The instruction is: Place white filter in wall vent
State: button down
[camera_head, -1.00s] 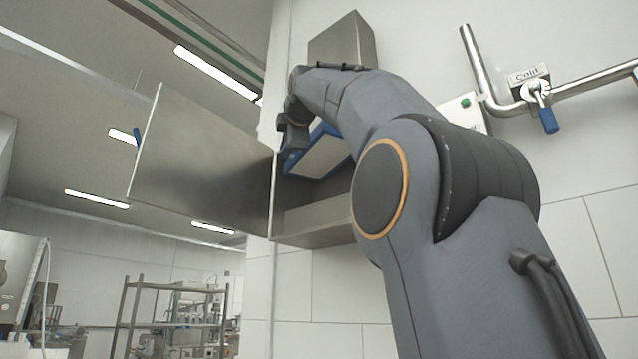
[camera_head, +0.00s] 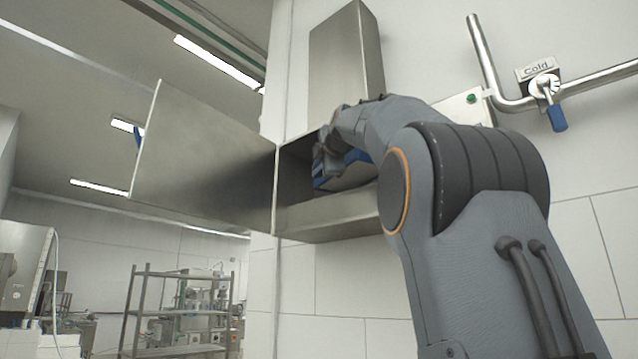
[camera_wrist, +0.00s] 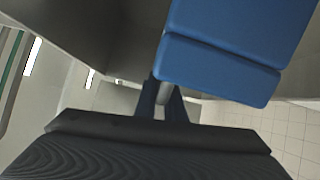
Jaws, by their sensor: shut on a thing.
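The wall vent (camera_head: 330,217) is an open metal box on the wall, with its door (camera_head: 200,155) swung out to the left. The white filter (camera_head: 357,157) has a blue edge and shows partly inside the vent opening, behind my arm. My gripper (camera_head: 321,168) is at the opening, shut on the filter; its fingertips are hard to make out there. In the wrist view the filter's blue side (camera_wrist: 225,65) fills the upper right, and my gripper (camera_wrist: 164,98) shows dark fingers just below it. The exact grip point and the filter's far end are hidden.
A metal duct (camera_head: 347,65) rises above the vent. To the right are a pipe (camera_head: 480,55) and a blue-handled valve (camera_head: 556,115) marked "Cold". A metal shelf rack (camera_head: 180,310) stands at the lower left.

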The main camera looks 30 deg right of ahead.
jog(key=shift+d+f+p, duration=0.1)
jog(key=shift+f+p, duration=0.3)
jog(key=shift+f, duration=1.55)
jog(key=c, duration=1.8)
grip_release()
jog(key=shift+c, duration=0.2)
jog(key=b+v, duration=0.6)
jog(key=v, duration=0.6)
